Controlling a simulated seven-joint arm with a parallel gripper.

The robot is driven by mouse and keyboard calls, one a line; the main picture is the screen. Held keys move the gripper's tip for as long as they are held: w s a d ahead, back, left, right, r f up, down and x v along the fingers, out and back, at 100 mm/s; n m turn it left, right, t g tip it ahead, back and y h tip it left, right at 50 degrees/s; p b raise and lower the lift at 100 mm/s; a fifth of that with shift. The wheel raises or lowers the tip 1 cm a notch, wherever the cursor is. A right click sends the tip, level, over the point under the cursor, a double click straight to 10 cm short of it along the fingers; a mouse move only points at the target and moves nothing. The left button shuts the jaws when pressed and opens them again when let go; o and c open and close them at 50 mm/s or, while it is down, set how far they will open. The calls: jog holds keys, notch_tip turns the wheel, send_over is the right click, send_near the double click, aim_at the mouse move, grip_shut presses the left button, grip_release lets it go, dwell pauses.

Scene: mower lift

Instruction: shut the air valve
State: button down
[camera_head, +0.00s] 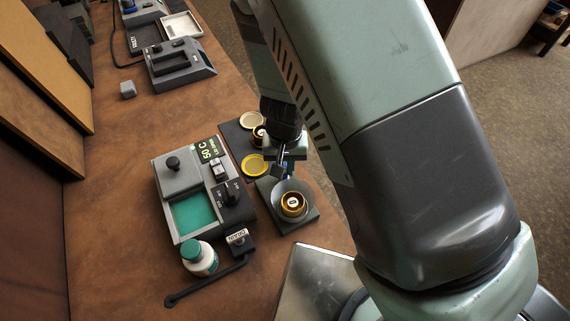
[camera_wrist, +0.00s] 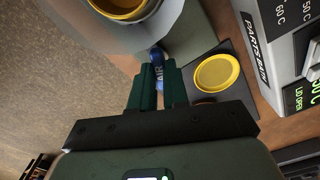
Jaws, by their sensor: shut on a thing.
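The air valve's blue handle, lettered AIR (camera_wrist: 157,60), shows in the wrist view between the dark green fingers of my gripper (camera_wrist: 160,72). The fingers are closed on it, and they cover much of the handle. The valve sits beside a round grey dish (camera_wrist: 185,28) that holds a yellow-rimmed cup (camera_wrist: 122,5). In the head view my gripper (camera_head: 281,164) is low at the far side of this dish (camera_head: 284,187), partly hidden by my own arm. Whether the valve is open or shut I cannot tell.
A parts bath (camera_head: 162,205) with teal liquid and a 50 C display stands left of the dish. A white bottle with a teal cap (camera_head: 200,258) and a black lever (camera_head: 205,284) are in front. Yellow lids (camera_head: 254,165) lie near my gripper.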

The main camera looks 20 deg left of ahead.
jog(key=m, duration=0.6)
jog(key=shift+s+m, duration=0.1)
jog(key=shift+m, duration=0.2)
jog(key=m, duration=0.6)
dwell(0.4)
jog(key=c, duration=1.1)
grip_release()
notch_tip(320, 180, up, 11)
jog(key=shift+f, duration=0.1)
jog(key=shift+r, duration=7.45)
